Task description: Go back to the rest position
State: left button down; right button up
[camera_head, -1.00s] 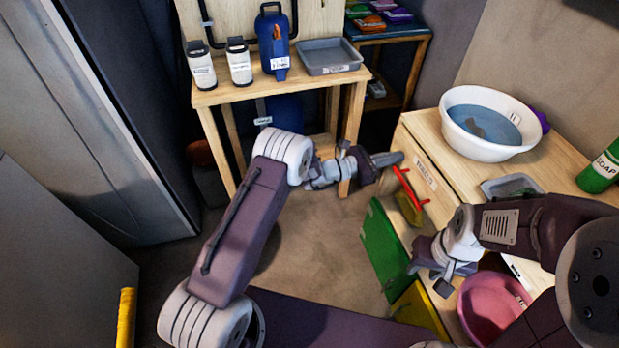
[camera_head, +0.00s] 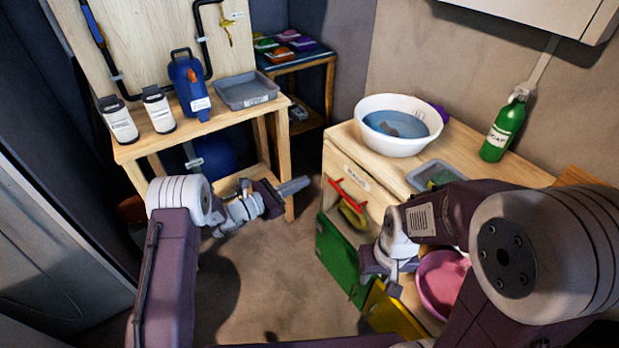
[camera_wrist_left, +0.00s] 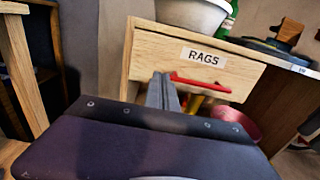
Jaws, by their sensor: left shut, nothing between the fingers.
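My left gripper (camera_head: 294,187) is shut and empty. It points right toward the counter, apart from the red handle (camera_head: 350,196) of the wooden rags drawer (camera_head: 343,172). In the left wrist view, the shut fingers (camera_wrist_left: 162,88) show in front of the drawer front (camera_wrist_left: 145,62) and its red handle (camera_wrist_left: 205,83). My right gripper (camera_head: 388,272) hangs low in front of the counter, near the pink tub (camera_head: 440,284). Its fingertips are small and partly hidden, so I cannot tell its opening.
A wooden table (camera_head: 132,150) with white bottles, a blue jug (camera_head: 190,88) and a grey tray (camera_head: 250,92) stands at the left. The counter holds a white basin (camera_head: 400,143) and a green soap bottle (camera_head: 502,132). Green (camera_head: 338,255) and yellow (camera_head: 395,315) panels stand below. Floor between is clear.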

pick_arm(q)
jog(key=v, duration=0.4)
jog(key=shift+w+f, duration=0.1)
jog(key=shift+f, duration=0.1)
